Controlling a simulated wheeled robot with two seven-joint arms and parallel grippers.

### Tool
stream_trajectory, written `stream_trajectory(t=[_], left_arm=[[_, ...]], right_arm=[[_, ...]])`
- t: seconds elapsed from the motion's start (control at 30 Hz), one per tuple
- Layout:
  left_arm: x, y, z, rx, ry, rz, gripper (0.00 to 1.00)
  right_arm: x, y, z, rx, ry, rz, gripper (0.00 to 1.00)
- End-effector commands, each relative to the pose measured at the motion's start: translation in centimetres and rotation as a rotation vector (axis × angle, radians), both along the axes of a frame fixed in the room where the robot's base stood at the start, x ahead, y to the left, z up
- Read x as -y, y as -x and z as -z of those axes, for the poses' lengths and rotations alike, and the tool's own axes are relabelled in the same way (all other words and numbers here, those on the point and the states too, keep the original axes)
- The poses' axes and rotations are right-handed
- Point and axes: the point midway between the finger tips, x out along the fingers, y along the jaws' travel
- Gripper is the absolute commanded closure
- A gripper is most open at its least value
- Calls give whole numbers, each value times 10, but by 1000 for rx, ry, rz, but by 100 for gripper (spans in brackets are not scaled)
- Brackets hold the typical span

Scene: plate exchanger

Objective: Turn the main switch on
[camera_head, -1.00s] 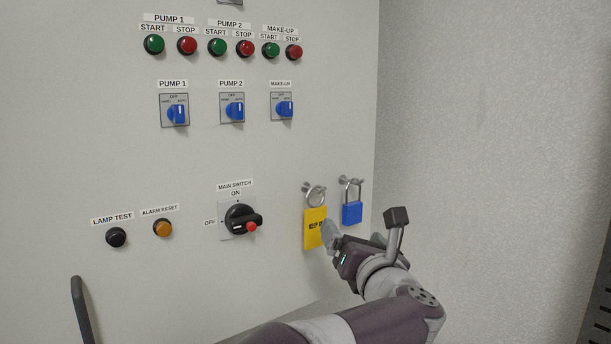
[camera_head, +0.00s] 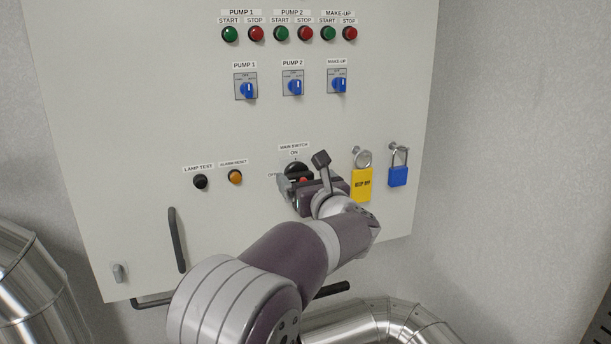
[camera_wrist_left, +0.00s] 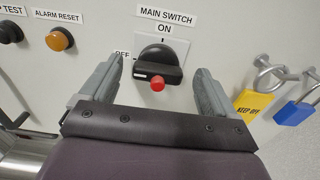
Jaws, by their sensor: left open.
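Contact cannot be told. My right gripper is not in view.
A yellow KEEP OFF tag (camera_head: 361,185) and a blue padlock (camera_head: 398,177) hang right of the switch. An orange alarm reset button (camera_head: 235,177) and black lamp test button (camera_head: 200,181) sit left. A cabinet handle (camera_head: 177,240) and metal pipes (camera_head: 385,320) are lower down.

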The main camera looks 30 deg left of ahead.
Motion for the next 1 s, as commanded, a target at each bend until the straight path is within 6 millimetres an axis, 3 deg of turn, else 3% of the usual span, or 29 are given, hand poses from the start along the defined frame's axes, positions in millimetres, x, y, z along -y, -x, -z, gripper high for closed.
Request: stream_trajectory(t=[0.03,0.07,0.2,0.23,0.67,1.0], left_arm=[[0,0,0,0,0,0,11],[0,0,0,0,0,0,17],[0,0,0,-1,-1,0,63],[0,0,0,-1,-1,-1,67],[0,0,3,-37,-30,-1,67],[1,-1,5,-222,-188,-3,67]], right_arm=[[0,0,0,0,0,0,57],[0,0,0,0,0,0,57],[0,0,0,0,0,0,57],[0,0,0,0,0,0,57],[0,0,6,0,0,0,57],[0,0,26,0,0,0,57]])
